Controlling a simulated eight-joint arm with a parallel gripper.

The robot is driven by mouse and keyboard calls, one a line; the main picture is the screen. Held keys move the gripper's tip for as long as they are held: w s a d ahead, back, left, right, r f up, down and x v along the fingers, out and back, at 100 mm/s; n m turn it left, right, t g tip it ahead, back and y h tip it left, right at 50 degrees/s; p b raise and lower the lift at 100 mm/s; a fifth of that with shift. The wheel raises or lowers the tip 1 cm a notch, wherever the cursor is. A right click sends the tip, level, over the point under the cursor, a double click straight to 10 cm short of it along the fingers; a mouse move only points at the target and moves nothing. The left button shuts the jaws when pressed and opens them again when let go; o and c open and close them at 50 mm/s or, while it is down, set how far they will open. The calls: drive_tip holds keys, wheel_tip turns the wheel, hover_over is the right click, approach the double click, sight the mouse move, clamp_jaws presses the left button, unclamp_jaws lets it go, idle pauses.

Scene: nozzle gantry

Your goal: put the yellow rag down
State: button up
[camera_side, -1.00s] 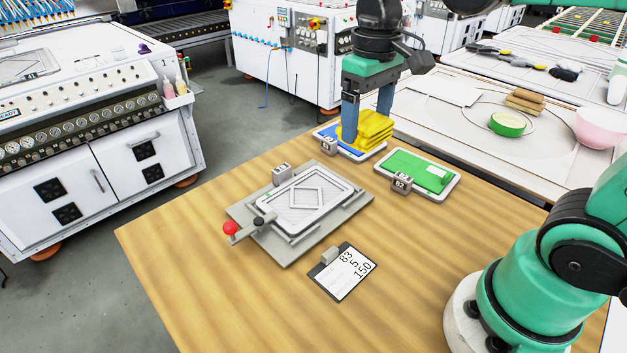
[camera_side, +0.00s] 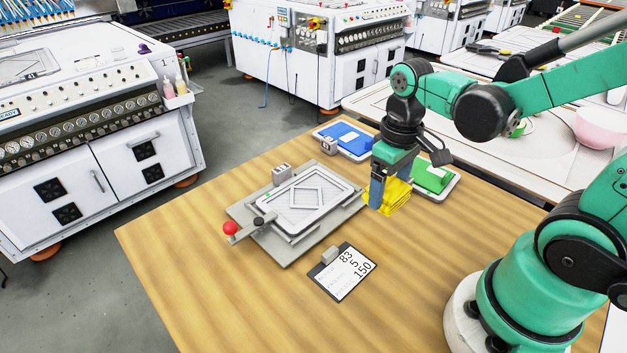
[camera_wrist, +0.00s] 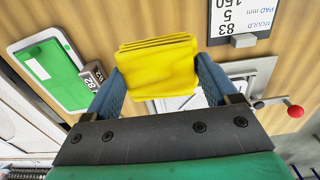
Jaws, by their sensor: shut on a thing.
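The folded yellow rag (camera_side: 396,200) is between the fingers of my gripper (camera_side: 386,191), which is shut on it. In the side view it is low over the wooden table (camera_side: 200,260), between the grey mould fixture and the tray with the green pad. I cannot tell whether it touches the wood. In the wrist view the rag (camera_wrist: 158,68) spans the gap between both blue fingers (camera_wrist: 158,88), and part of the mould fixture shows beyond it.
The blue-pad tray (camera_side: 325,134) stands at the table's back. The mould fixture (camera_side: 290,252) with a red knob (camera_side: 230,228) is left. A card (camera_side: 343,272) lies in front. Front-left wood is clear.

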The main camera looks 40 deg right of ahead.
sight(381, 228)
drive_tip(key=shift+f, duration=3.05)
drive_tip(key=shift+f, duration=0.2)
drive_tip(key=o, duration=1)
drive_tip(key=shift+o, duration=0.2)
drive_tip(key=shift+r, duration=0.15)
wheel_tip(381, 228, up, 12)
drive_tip(key=shift+f, duration=0.1)
drive_tip(key=shift+w+a+r+t, duration=0.1)
drive_tip(key=shift+w+a+t, duration=0.5)
drive_tip(key=shift+t, duration=0.6)
drive_tip(key=shift+w+a+r+t, duration=0.1)
drive_tip(key=shift+w+a+t, duration=0.55)
drive_tip(key=shift+t, duration=0.55)
drive_tip(key=shift+w+a+r+t, duration=0.1)
drive_tip(key=shift+w+a+t, duration=0.3)
drive_tip(key=shift+a+t, duration=0.6)
drive_tip(key=shift+d, duration=0.25)
